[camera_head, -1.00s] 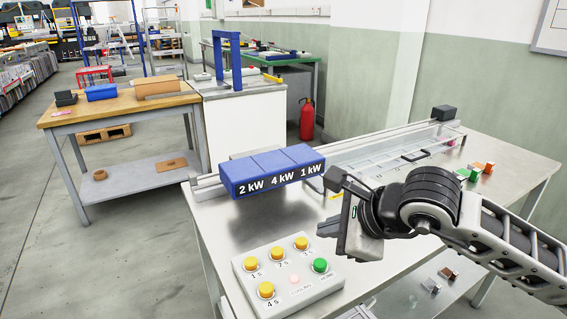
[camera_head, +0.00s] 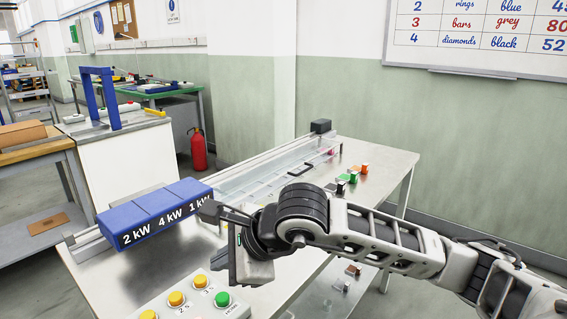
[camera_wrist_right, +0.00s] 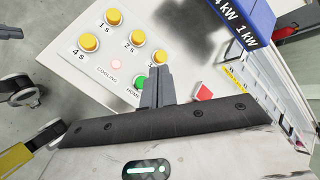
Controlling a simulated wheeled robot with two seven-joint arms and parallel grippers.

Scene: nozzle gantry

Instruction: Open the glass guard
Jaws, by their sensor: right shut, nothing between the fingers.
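The glass guard (camera_head: 262,176) is a clear see-through panel along the gantry on the metal table, right of the blue heater block (camera_head: 160,206) marked 2 kW, 4 kW and 1 kW. A black handle (camera_head: 300,169) shows on it; the guard appears closed, lying low over the bed. My right gripper (camera_head: 218,260) is shut and empty, in front of the block's right end, short of the guard. In the right wrist view its fingers (camera_wrist_right: 155,88) appear over the button box (camera_wrist_right: 98,62). My left gripper is not in view.
The button box (camera_head: 190,311) has yellow buttons and a green one (camera_head: 222,299) at the table's near edge. Small coloured blocks (camera_head: 347,178) stand right of the guard. A black box (camera_head: 320,126) is at the gantry's far end. The table's right side (camera_head: 385,165) is mostly clear.

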